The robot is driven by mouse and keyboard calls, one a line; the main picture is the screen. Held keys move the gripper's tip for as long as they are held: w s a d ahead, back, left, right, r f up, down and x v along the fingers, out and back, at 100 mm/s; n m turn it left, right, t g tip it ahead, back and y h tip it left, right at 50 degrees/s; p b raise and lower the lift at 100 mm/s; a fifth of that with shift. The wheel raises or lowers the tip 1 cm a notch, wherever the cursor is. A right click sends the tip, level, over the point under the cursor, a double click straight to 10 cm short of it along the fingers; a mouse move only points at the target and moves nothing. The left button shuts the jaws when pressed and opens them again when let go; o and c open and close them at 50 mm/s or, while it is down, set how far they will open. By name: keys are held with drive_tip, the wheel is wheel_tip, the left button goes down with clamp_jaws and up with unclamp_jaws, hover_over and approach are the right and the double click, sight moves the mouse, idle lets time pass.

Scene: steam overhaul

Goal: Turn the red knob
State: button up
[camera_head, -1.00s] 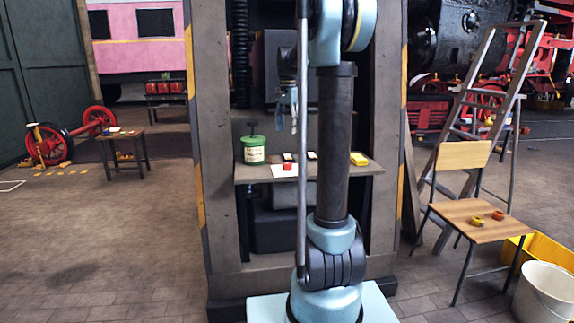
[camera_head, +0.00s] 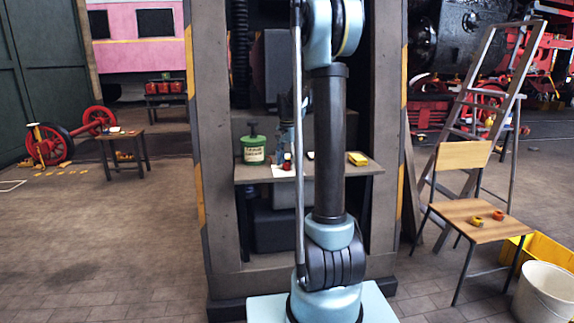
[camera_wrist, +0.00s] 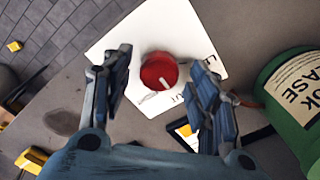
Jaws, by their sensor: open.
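The red knob (camera_head: 287,166) sits on a white plate (camera_head: 280,174) on the shelf. In the wrist view the round knob (camera_wrist: 155,66) has a pale pointer line, and the plate (camera_wrist: 135,38) carries dark lettering, partly hidden. My gripper (camera_wrist: 162,74) is open, with one finger left and one right of the knob in that view. I see no clear contact, and the gap in height is hard to judge. In the head view my gripper (camera_head: 288,148) is just above the knob, partly hidden by my arm.
A green tin (camera_head: 253,149) stands left of the plate; it is close to my right finger in the wrist view (camera_wrist: 292,92). A yellow block (camera_head: 357,159) lies right on the shelf (camera_head: 335,172). Posts flank the shelf. A chair (camera_head: 468,215) and ladder stand right.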

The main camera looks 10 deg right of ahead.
drive_tip(key=shift+f, duration=0.3)
drive_tip(key=c, duration=1.1)
drive_tip(key=shift+o, duration=0.2)
drive_tip(key=shift+n, duration=0.3)
drive_tip(key=n, duration=1.1)
drive_tip(key=shift+n, duration=0.3)
